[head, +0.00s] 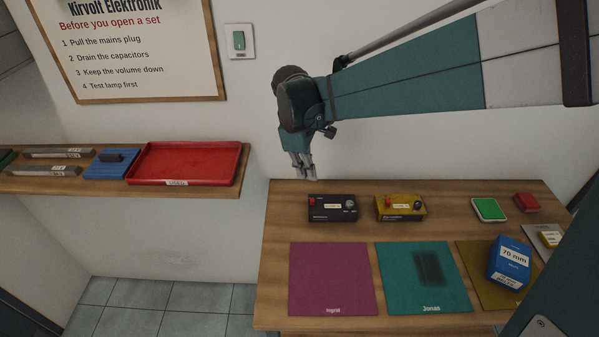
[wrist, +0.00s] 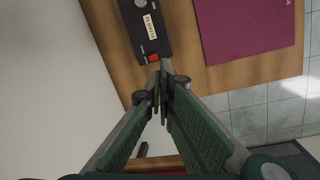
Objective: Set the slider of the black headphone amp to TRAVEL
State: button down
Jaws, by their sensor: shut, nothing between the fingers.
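The black headphone amp (head: 333,216) sits at the back left of the wooden bench, with a red part at its left end, a pale label in the middle and a silver knob at its right. It also shows at the top of the wrist view (wrist: 139,25), its red part (wrist: 153,58) nearest my fingertips. I cannot make out its slider or setting. My gripper (head: 305,176) is shut and empty, pointing down above and a little left of the amp. In the wrist view its fingertips (wrist: 164,68) appear just beside the amp's red end; contact is not evident.
A yellow box (head: 405,215) with similar controls stands right of the amp. Magenta (head: 333,278) and teal (head: 405,295) mats lie in front. A blue box (head: 508,262), green pad (head: 488,209) and red block (head: 526,202) are right. A shelf with a red tray (head: 190,163) is left.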

aim_at(312, 202)
jog(key=w+a+f+n+p, duration=0.1)
jog(key=w+a+f+n, duration=0.1)
jog(key=a, duration=0.2)
jog(key=w+a+f+n+g+h+p, duration=0.1)
jog(key=w+a+f, duration=0.1)
jog(key=a+f, duration=0.1)
jog(key=shift+w+a+f+n, duration=0.15)
jog(key=shift+a+f+n, duration=0.25)
jog(key=shift+a, duration=0.5)
jog(key=x, duration=0.9)
jog(key=shift+d+f, duration=0.15)
jog(key=shift+f, duration=0.1)
jog(key=d, duration=0.3)
jog(key=shift+d+f+p, duration=0.15)
jog(key=shift+d+p, duration=0.05)
jog(key=shift+p, duration=0.15)
jog(key=shift+d, duration=0.35)
jog(key=shift+d+b, duration=0.55)
jog(key=shift+d, duration=1)
